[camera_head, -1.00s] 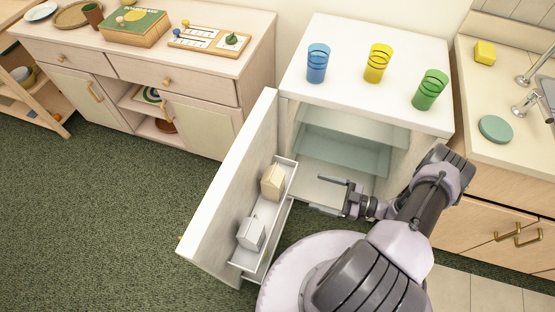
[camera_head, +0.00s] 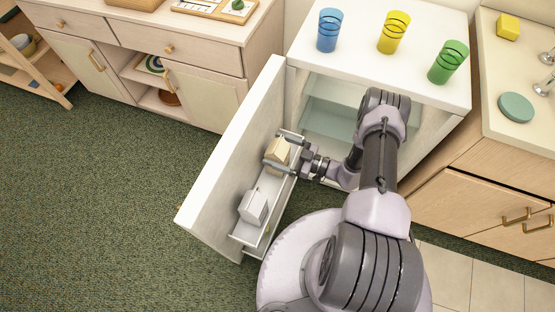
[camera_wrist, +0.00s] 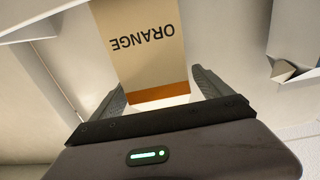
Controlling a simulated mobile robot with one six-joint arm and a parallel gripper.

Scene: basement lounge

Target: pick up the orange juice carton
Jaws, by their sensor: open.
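The orange juice carton (camera_head: 277,152) is a cream carton standing in the rack on the inside of the open fridge door. In the wrist view the carton (camera_wrist: 142,55) shows the word ORANGE, upside down, and an orange band. My gripper (camera_head: 278,152) is open, with one finger on each side of the carton. In the wrist view the open fingers of my gripper (camera_wrist: 155,90) flank the carton's orange end. I cannot tell whether either finger touches it.
A white carton (camera_head: 253,207) stands in the same door rack (camera_head: 243,238), nearer the front. The fridge door (camera_head: 225,165) stands open to the left. Blue (camera_head: 329,30), yellow (camera_head: 393,33) and green (camera_head: 448,62) cups stand on the fridge top (camera_head: 365,63).

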